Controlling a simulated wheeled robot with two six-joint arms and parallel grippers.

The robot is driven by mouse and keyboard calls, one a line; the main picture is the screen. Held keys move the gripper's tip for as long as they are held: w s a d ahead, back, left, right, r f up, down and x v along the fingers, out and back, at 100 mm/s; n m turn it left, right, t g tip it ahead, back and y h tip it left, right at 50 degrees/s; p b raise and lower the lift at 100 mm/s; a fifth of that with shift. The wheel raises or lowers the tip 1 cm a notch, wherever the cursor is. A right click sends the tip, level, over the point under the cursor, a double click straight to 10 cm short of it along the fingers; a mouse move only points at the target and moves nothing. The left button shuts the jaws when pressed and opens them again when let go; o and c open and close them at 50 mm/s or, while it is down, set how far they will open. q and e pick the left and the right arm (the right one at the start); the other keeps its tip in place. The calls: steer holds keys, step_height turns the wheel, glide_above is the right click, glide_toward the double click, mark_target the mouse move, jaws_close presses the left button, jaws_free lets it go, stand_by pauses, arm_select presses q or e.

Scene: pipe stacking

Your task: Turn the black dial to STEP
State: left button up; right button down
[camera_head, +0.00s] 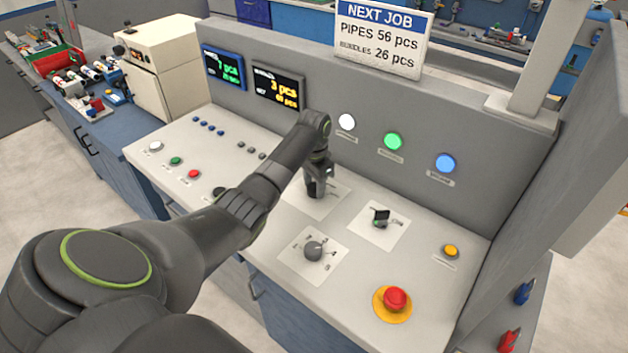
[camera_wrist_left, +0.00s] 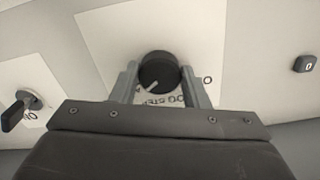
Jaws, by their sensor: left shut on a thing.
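The black dial (camera_wrist_left: 158,72) sits between the two fingers of my left gripper (camera_wrist_left: 160,82) in the left wrist view. The fingers are shut on its sides. The dial's white pointer mark points to the lower left in that view, near upside-down lettering that looks like STEP and is partly hidden by the gripper. In the head view my left gripper (camera_head: 316,180) points down at the panel's middle. The dial there is mostly hidden by the gripper, on a white label plate (camera_head: 327,206). My right gripper is not in view.
A grey knob (camera_head: 313,251) and a key switch (camera_head: 380,217) stand close by on the panel. A red emergency button (camera_head: 395,298) and a yellow button (camera_head: 450,251) are to the right. The upright back panel (camera_head: 420,135) with lit lamps rises behind.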

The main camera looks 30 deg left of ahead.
arm_select(q)
steer(key=n+p, duration=0.3)
steer(key=shift+r, duration=0.25)
steer(key=shift+d+f+n+p, duration=0.1)
steer(key=shift+f+n+p, duration=0.05)
steer(key=shift+n+p, duration=1.5)
steer(key=shift+n, duration=0.25)
steer(key=o, duration=1)
steer(key=shift+f, duration=0.1)
